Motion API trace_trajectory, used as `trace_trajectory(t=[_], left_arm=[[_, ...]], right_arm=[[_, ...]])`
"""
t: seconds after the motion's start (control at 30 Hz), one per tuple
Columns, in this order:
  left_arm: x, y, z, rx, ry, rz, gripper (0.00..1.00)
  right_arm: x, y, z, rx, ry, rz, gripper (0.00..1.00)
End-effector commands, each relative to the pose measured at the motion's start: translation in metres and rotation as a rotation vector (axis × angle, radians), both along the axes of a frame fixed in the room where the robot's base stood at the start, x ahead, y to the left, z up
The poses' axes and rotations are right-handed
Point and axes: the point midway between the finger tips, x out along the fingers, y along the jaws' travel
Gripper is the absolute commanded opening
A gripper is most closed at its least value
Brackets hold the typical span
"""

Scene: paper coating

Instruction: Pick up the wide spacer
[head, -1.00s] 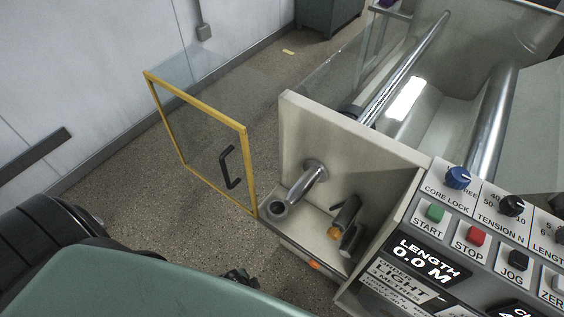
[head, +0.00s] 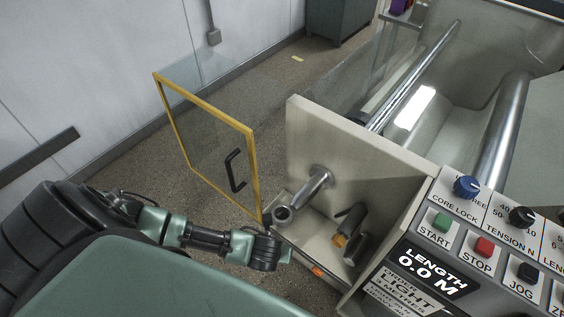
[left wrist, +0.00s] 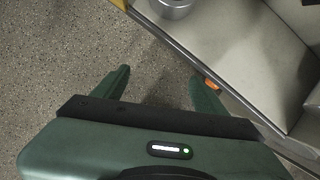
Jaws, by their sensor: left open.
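No part is clearly marked as the wide spacer. A grey ring-like metal part (head: 282,215) with a dark centre is at the near end of a metal shaft (head: 318,180) in the open bay; I cannot tell whether it is the spacer. A round metal part (left wrist: 174,8) shows at the top of the left wrist view, cut off by the edge. My left gripper (head: 287,256) is in front of the bay's near edge, below the ring-like part. In the left wrist view its two green fingers (left wrist: 160,88) are apart with only floor between them. My right gripper is out of view.
The yellow-framed glass door (head: 215,150) stands open left of the bay. A dark cylinder with an orange end (head: 348,224) is inside the bay (head: 312,236). The control panel (head: 440,245) with knobs and buttons is at right. The floor (head: 150,170) at left is clear.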

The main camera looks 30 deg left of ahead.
Motion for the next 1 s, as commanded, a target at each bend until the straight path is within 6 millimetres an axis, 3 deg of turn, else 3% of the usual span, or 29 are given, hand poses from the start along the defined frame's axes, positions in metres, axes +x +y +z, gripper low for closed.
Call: trace_trajectory(t=[0.3,0.57,0.8,1.0], left_arm=[[0.051,0.022,0.001,0.005,-0.002,-0.003,0.72],[0.069,0.031,0.001,0.003,-0.002,-0.002,0.72],[0.106,0.046,0.001,0.002,-0.002,0.0,0.72],[0.109,0.047,-0.011,0.001,0.001,-0.004,0.72]], right_arm=[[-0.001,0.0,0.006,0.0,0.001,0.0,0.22],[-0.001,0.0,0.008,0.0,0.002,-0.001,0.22],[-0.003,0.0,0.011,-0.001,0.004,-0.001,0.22],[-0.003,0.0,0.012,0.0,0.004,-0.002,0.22]])
